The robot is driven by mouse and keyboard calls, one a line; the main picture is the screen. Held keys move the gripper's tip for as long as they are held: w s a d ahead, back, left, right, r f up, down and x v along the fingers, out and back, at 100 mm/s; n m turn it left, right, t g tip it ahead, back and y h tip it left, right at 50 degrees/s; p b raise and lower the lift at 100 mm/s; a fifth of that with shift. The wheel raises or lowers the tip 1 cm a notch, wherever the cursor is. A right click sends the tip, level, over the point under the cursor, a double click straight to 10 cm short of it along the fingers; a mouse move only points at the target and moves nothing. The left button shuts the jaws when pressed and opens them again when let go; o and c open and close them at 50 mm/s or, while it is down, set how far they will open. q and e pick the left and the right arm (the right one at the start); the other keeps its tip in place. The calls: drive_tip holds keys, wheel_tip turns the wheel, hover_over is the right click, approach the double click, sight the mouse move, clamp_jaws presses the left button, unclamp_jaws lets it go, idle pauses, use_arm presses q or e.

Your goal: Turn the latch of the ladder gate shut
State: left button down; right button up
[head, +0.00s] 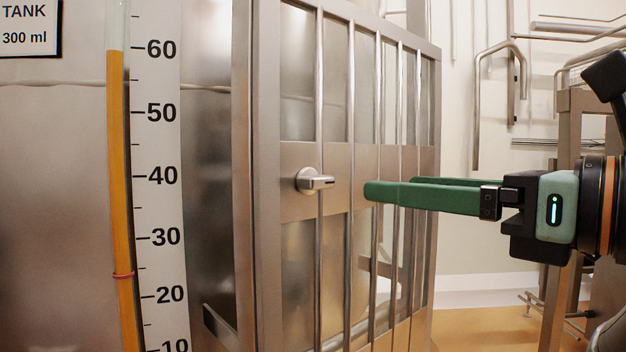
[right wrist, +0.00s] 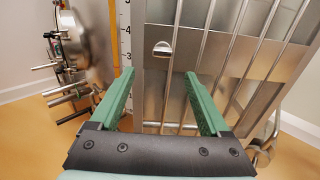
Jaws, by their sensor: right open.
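The ladder gate (head: 265,210) is a steel frame with upright bars and a flat crossplate. Its latch (head: 314,181) is a small silver knob with a short handle, at the left part of the crossplate. In the head view the handle points right, roughly level. The latch also shows in the right wrist view (right wrist: 162,49), beyond the fingertips and between them. My right gripper (head: 372,192) has green fingers and comes in from the right. It is open and empty, apart from the latch and to its right in the head view. My left gripper is not in view.
A tank gauge (head: 158,210) with an orange column stands left of the gate, against the steel tank (head: 50,200). Pipes (head: 495,60) and a metal frame stand at the right. The floor (head: 480,330) shows at the lower right.

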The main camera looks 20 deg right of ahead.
sight(324, 178)
drive_tip(key=p+x, duration=0.1)
drive_tip(key=x, duration=0.3)
drive_tip(key=p+x, duration=0.1)
drive_tip(key=x, duration=0.7)
drive_tip(key=shift+w+d+r+p, duration=0.1)
drive_tip(key=shift+w+d+p, duration=0.15)
drive_tip(key=shift+p, duration=0.15)
clamp_jaws()
